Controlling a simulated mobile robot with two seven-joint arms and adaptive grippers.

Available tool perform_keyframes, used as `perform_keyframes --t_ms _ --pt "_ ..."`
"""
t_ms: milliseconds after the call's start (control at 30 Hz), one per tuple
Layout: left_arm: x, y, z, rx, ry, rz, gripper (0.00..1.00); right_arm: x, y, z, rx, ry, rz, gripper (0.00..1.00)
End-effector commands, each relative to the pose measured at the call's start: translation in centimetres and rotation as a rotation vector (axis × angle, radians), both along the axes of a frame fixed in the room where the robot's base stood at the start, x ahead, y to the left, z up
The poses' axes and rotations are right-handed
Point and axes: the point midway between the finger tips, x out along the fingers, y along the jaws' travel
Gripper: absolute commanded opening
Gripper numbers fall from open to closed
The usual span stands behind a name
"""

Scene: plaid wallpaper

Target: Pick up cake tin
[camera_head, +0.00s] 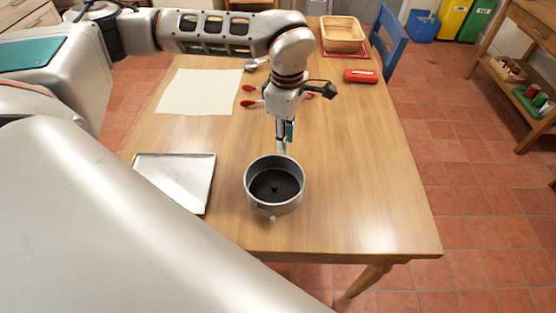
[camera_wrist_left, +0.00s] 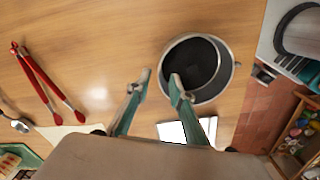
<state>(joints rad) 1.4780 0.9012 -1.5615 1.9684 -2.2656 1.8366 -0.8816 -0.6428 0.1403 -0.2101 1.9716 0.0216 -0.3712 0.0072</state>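The cake tin (camera_head: 274,186) is a round silver tin with a dark inside and a small post in its middle. It stands upright near the front edge of the wooden table. My left gripper (camera_head: 283,147) points down just behind the tin's far rim in the head view. In the left wrist view the gripper (camera_wrist_left: 160,78) has a gap between its fingertips and nothing in it. There the tin (camera_wrist_left: 207,70) is on the right, and one fingertip overlaps its left rim in the picture. I cannot tell whether they touch. My right gripper is not in view.
A metal baking tray (camera_head: 180,178) lies left of the tin. A pale sheet (camera_head: 200,92) lies behind it. Red-handled tongs (camera_wrist_left: 43,80), a red object (camera_head: 361,76) and a wicker basket (camera_head: 342,35) are farther back. The table right of the tin is clear.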

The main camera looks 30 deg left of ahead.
Motion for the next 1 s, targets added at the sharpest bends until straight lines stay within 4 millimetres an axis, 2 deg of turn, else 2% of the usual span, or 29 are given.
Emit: perform_keyframes --t_ms 100,333,600,867,933,1000 --pt "-0.1 0.0 -1.5 0.000 0.004 0.001 0.22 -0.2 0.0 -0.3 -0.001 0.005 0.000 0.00" --pt "0.0 0.0 -3.3 -0.002 0.003 0.000 0.22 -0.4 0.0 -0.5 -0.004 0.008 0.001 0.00" --pt "0.0 0.0 -7.0 -0.003 0.004 0.001 0.22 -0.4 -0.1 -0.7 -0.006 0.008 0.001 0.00" --pt "0.1 0.0 -7.2 -0.003 0.001 0.001 0.22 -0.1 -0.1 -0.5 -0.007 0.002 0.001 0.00" --pt "0.0 -0.1 -7.2 -0.003 0.001 0.001 0.04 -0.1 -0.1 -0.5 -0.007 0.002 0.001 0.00" --pt "0.0 -0.1 -7.2 -0.003 0.001 0.000 0.00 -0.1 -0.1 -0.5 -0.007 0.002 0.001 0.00"
